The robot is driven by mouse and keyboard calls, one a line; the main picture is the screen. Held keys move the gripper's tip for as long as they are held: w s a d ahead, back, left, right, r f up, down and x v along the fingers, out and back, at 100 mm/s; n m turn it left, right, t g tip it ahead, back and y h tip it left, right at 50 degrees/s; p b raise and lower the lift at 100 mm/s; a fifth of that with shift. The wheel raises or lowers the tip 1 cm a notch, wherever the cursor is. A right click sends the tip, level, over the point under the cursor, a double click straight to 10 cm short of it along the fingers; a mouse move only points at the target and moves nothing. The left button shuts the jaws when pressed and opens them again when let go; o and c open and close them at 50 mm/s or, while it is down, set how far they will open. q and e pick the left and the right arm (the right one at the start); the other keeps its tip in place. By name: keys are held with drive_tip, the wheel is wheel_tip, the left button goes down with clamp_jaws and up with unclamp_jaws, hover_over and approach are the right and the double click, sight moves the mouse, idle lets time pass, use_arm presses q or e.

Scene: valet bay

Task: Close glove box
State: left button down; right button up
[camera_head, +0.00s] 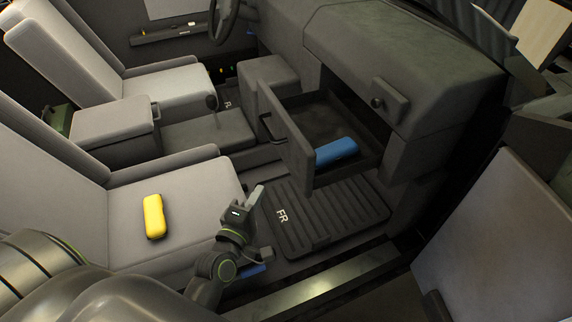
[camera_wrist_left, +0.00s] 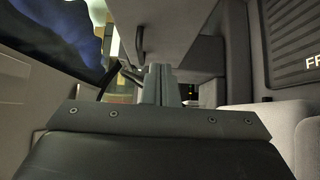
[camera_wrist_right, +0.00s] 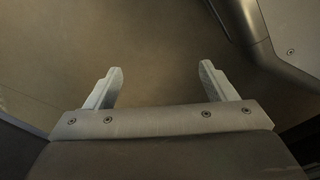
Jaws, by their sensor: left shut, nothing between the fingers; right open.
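The glove box (camera_head: 287,142) is pulled out from the dashboard like a drawer, its front panel standing upright with a dark handle (camera_head: 266,128) on its outer face. A blue case (camera_head: 336,151) lies inside it. My left gripper (camera_head: 257,194) is shut and empty, below and in front of the glove box panel, apart from it, near the seat edge. Its closed fingers (camera_wrist_left: 160,84) show in the left wrist view, with a grey panel and dark handle beyond. My right gripper (camera_wrist_right: 160,82) is open and empty over a plain brownish surface; it is outside the head view.
A yellow case (camera_head: 154,216) lies on the near seat (camera_head: 110,215). A ribbed floor mat (camera_head: 325,215) marked FR is below the glove box. The centre console (camera_head: 212,132) with a gear lever stands left of it. The open door (camera_head: 505,240) is at right.

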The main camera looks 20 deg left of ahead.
use_arm(q)
drive_tip(key=w, duration=0.1)
drive_tip(key=p, duration=0.5)
approach(291, 157)
drive_tip(key=w+a, duration=0.3)
drive_tip(key=shift+w+d+r, duration=0.15)
drive_tip(key=shift+w+d, duration=0.9)
drive_tip(key=shift+w, duration=0.05)
drive_tip(key=shift+w+d, duration=0.25)
drive_tip(key=shift+w, duration=0.05)
use_arm(e)
drive_tip(key=s, duration=0.3)
drive_tip(key=s+d, duration=0.1)
drive_tip(key=s, duration=0.1)
drive_tip(key=shift+s+f, duration=0.15)
use_arm(q)
drive_tip(key=shift+d, duration=0.1)
